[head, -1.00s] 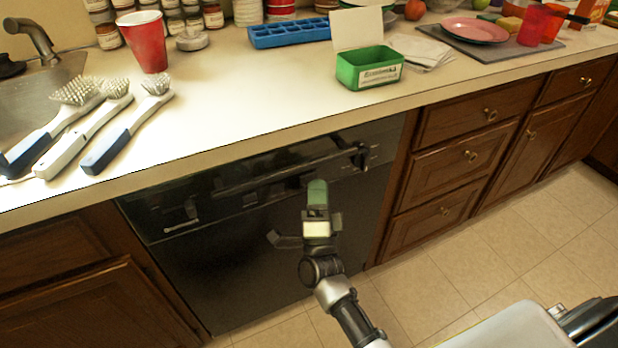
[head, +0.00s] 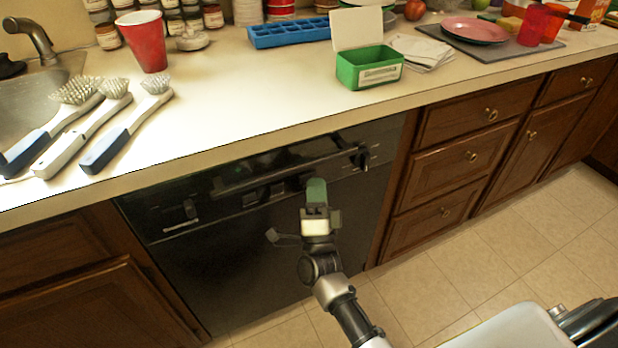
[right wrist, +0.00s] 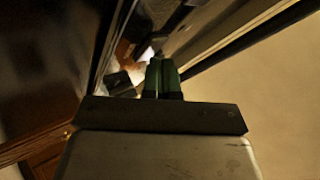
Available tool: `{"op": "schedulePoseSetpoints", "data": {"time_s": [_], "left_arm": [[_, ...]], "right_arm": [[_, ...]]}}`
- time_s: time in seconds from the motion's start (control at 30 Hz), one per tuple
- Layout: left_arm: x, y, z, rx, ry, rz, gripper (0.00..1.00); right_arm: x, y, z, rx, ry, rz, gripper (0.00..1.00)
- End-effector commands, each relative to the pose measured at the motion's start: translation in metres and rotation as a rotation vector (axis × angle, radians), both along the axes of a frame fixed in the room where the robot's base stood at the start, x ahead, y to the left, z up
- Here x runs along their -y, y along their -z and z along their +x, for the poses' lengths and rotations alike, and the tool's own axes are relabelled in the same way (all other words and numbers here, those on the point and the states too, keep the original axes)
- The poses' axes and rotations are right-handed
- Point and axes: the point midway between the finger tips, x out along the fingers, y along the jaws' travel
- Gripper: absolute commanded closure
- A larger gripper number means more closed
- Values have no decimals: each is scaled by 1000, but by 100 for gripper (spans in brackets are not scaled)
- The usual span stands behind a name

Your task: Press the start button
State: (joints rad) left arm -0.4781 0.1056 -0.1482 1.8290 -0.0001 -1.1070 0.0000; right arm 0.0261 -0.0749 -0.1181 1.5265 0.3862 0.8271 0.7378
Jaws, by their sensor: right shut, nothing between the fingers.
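A black dishwasher (head: 230,270) is built in under the counter. Its upper panel has a long handle (head: 290,172), a dark knob (head: 360,158) at the right and small dark controls; I cannot make out which one is the start button. My right gripper (head: 316,186), with green fingertips, is shut and empty in front of the panel, just below the handle. I cannot tell whether it touches the panel. In the right wrist view its green fingers (right wrist: 162,77) are together, close to a dark surface on the left. My left gripper is not in view.
The counter (head: 250,90) overhangs the dishwasher. On it are several brushes, a red cup (head: 148,42), a blue tray (head: 290,33) and a green box (head: 370,68). Wooden drawers (head: 455,155) stand to the right. The tiled floor (head: 440,280) in front is clear.

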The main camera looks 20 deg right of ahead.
Motion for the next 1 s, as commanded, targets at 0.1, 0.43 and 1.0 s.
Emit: {"op": "schedulePoseSetpoints", "data": {"time_s": [0.1, 0.43, 1.0], "left_arm": [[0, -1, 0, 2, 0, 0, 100], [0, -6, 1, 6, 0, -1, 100], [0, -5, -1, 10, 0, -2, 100]], "right_arm": [[0, 0, 1, 0, 0, 0, 100], [0, 0, 4, 0, -1, 1, 100], [0, 0, -4, -2, -1, -1, 100]]}}
